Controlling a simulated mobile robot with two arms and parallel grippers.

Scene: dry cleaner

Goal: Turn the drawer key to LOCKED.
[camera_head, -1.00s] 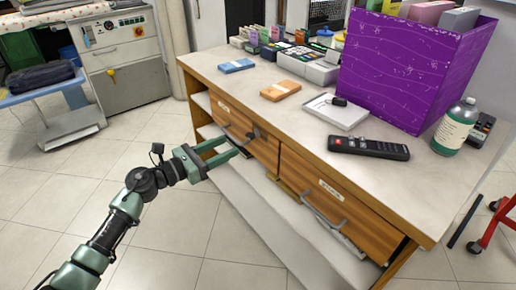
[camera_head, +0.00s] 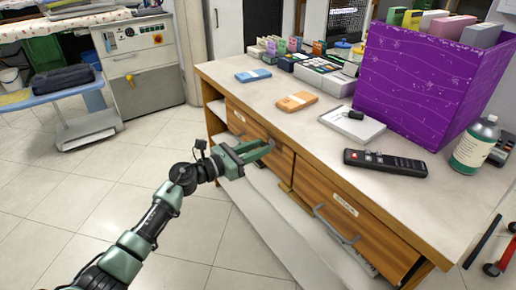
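The desk's left wooden drawer (camera_head: 284,163) is partly behind my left gripper (camera_head: 267,146). The gripper's green fingers reach to the drawer front, at the spot where the small dark key and lock are. The fingertips cover most of the key, so its angle and any LOCKED mark cannot be read. The fingers lie close together towards their tips; whether they touch or grip the key is too small to tell. My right gripper is not in view.
The right drawer (camera_head: 345,205) has a grey handle. On the desk top (camera_head: 300,127) are a purple box (camera_head: 415,80), a black remote (camera_head: 386,162), a white tray (camera_head: 368,127), banded paper bundles and a bottle (camera_head: 474,145). Open floor lies left of the desk.

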